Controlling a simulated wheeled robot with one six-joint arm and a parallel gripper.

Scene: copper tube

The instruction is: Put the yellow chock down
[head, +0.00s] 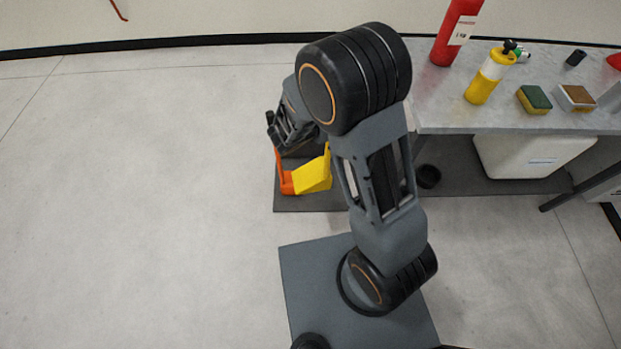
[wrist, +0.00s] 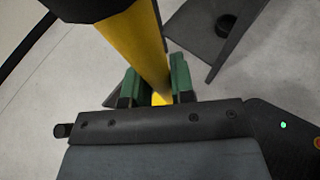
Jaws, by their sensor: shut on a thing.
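The yellow chock (head: 315,176) is in the head view, left of my arm, low over or against a dark grey surface; I cannot tell whether it touches it. An orange part (head: 285,177) shows right beside it. In the wrist view a long yellow piece (wrist: 142,42) with a black end runs between the green fingertips of my gripper (wrist: 154,83), which is shut on it. In the head view my forearm hides most of the gripper, so the grip itself is hidden there.
A grey bench (head: 430,110) at the right holds a red cylinder (head: 458,30), a yellow bottle (head: 488,75) and sponges (head: 534,99). Below it are a white bin (head: 530,155) and a black ring (head: 428,176) on a dark shelf. The pale floor (head: 140,200) at the left is clear.

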